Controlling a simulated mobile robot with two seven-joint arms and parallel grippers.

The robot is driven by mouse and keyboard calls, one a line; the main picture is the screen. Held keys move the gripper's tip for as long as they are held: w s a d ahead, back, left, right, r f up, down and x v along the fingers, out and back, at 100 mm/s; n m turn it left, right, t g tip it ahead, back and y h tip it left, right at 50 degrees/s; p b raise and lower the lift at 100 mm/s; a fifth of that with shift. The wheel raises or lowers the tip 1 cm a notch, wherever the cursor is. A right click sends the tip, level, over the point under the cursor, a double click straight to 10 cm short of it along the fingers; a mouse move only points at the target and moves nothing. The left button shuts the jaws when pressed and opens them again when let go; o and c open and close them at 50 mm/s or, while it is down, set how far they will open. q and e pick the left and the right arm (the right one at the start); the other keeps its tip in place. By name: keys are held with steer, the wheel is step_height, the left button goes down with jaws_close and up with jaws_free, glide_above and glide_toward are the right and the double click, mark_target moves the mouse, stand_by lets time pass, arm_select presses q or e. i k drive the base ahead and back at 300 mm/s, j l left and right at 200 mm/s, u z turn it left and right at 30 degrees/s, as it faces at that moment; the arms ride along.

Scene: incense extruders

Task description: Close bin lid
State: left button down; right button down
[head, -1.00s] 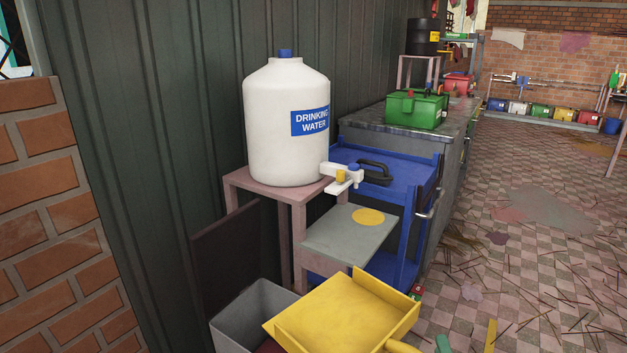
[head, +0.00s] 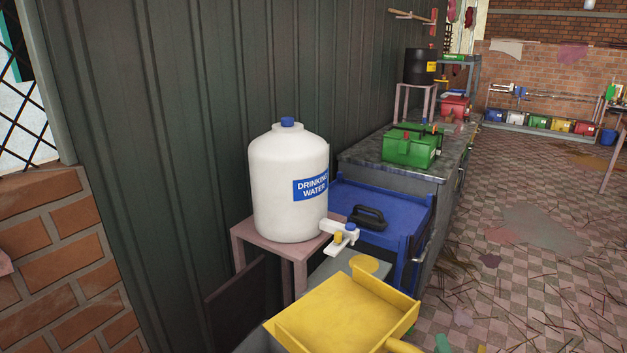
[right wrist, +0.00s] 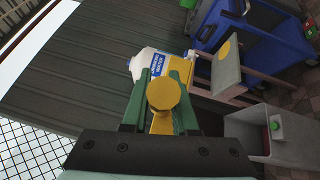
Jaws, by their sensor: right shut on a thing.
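The open-topped grey bin (head: 262,341) is at the bottom of the head view, mostly hidden behind a yellow dustpan (head: 340,312). In the right wrist view the bin (right wrist: 295,140) is at the lower right. My right gripper (head: 458,347) is barely in the head view, at the bottom edge. In the right wrist view its green fingers (right wrist: 160,115) are shut on the yellow dustpan's handle. My left gripper is not in view.
A white water container (head: 288,190) stands on a pinkish stool (head: 240,240) beside the bin. Open tiled floor (head: 530,290) lies to the right, with scattered sticks.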

mark_target(238, 306)
steer(key=i+l+u, duration=0.2)
steer(key=l, duration=0.3)
steer(key=i+l+u, duration=0.2)
steer(key=l, duration=0.35)
steer(key=i+l+u, duration=0.25)
steer(key=l, duration=0.35)
steer(key=l+u, duration=0.2)
steer(key=l, duration=0.4)
steer(key=i+l+u, duration=0.2)
steer(key=l, duration=0.45)
steer(key=i+j, duration=0.3)
steer(key=j, duration=0.15)
steer(key=i+l, duration=0.1)
steer(key=l+u, duration=0.1)
steer(key=l, duration=0.2)
steer(key=i, duration=0.05)
